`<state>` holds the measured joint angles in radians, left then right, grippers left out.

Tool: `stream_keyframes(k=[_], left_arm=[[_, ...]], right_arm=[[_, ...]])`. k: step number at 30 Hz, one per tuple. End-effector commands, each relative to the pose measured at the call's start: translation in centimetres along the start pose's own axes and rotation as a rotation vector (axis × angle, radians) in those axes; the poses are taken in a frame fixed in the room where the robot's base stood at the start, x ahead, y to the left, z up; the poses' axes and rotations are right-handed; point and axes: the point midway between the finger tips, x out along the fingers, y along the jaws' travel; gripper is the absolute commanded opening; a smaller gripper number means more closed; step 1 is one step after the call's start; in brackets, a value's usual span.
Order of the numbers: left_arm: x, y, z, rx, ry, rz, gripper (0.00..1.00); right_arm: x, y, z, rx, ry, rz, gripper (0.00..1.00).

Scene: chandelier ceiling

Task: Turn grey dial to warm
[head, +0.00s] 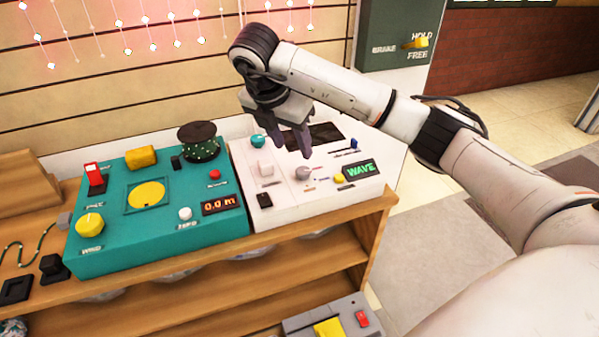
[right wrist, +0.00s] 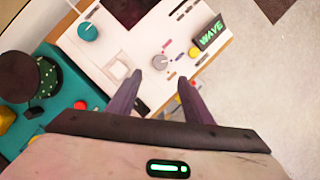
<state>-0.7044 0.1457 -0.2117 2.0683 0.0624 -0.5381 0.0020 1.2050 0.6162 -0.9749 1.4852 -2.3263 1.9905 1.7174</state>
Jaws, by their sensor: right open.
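The grey dial (head: 303,173) sits on the white panel (head: 285,205), left of the green "WAVE" display (head: 361,169). In the right wrist view the grey dial (right wrist: 159,62) shows just beyond my fingertips, with short coloured marks around its right side. The lettering on these marks is too small to read. My right gripper (head: 290,150) points down over the white panel, above and just behind the dial in the head view. Its two fingers (right wrist: 158,77) are apart with nothing between them, and they do not touch the dial. My left gripper is not in view.
On the white panel are a teal knob (head: 257,141), a white block switch (head: 265,168), a yellow knob (head: 339,178) and a blue-tipped slider (head: 352,145). A teal console (head: 120,225) with several controls stands to the left. A shelf edge (head: 330,219) runs in front.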

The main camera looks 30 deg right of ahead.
Motion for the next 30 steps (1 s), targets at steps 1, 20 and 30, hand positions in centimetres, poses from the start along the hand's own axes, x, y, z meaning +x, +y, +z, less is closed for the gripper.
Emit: stream_keyframes(k=[1, 20, 30], left_arm=[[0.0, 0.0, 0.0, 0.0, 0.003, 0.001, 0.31], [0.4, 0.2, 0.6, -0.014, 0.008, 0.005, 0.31], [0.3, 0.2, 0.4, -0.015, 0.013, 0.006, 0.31]], right_arm=[[0.5, -0.2, 0.2, 0.008, -0.007, -0.007, 0.46], [9.7, -0.1, 0.1, 0.003, -0.003, -0.003, 0.46], [10.0, -0.1, 0.1, 0.002, -0.004, -0.002, 0.45]])
